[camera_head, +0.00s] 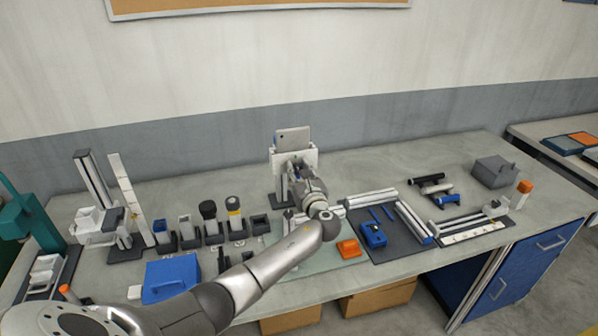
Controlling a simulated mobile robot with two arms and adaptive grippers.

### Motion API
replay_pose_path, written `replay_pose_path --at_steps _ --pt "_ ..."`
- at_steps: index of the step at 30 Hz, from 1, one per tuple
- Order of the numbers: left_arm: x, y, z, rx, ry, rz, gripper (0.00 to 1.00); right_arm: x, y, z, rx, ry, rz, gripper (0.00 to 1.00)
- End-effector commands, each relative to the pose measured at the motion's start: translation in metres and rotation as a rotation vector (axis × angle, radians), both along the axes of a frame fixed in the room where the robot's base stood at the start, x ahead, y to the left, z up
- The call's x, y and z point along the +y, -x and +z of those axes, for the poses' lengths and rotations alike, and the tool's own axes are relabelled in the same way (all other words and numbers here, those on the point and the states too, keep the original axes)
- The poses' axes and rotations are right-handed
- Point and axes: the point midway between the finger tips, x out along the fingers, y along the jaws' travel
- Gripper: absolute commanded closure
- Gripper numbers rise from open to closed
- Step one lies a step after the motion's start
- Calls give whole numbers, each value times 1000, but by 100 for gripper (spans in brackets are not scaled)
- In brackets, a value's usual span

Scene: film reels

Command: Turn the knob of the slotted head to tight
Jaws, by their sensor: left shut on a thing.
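A dark stand (280,187) stands at the back middle of the bench. It carries a white upright plate (279,160) with a grey slab (293,139) above it, which seems to be the slotted head. My left gripper (294,165) is at the front of this head, shut on what appears to be its knob. The knob is hidden behind the gripper and wrist, so its setting cannot be read. My left arm reaches in from the lower left across the bench. My right gripper is not in view.
A row of small dark holders (190,233) stands left of my arm. A blue box (171,278) lies at the front left. An orange block (348,249) and a dark tray (385,240) with a blue device (373,235) lie right of it.

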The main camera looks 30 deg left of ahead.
Motion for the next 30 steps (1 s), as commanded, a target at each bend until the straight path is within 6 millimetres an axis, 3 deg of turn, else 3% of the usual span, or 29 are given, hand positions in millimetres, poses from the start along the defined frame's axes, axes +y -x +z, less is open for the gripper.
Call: replay_pose_path --at_steps 12,29,30 --pt "0 1 -3 147 -119 0 94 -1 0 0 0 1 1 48" --pt "0 1 -4 168 -134 0 94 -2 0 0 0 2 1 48" --pt "0 1 -4 168 -134 0 65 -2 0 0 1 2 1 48"
